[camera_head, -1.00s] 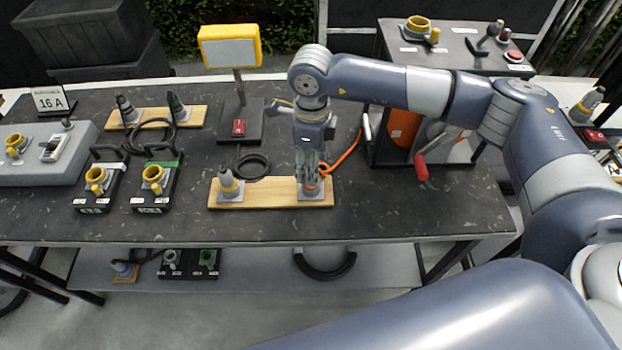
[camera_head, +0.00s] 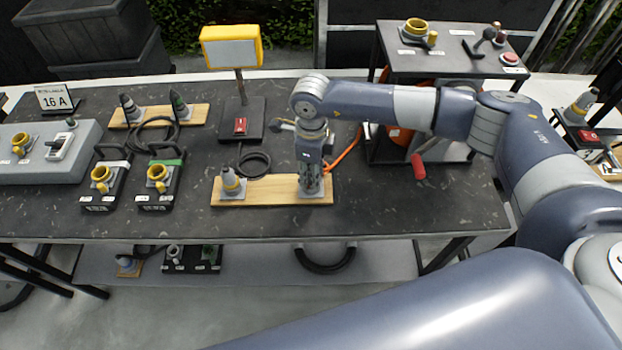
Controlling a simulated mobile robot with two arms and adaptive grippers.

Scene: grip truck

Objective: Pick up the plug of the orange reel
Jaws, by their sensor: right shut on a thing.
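The orange reel (camera_head: 400,136) stands at the right of the dark table, partly behind my right arm. Its orange cable (camera_head: 345,151) runs left to the right end of a wooden board (camera_head: 275,187). My right gripper (camera_head: 311,190) points straight down there, shut on the plug of the orange reel. The fingers hide most of the plug, and it still seems to be at its place on the board. My left gripper is not in view.
A lamp with a yellow frame (camera_head: 231,47) stands behind the board. Two dark boxes with yellow sockets (camera_head: 103,178) (camera_head: 158,177) are at the left. A red crank handle (camera_head: 418,166) sticks out in front of the reel. The table front is clear.

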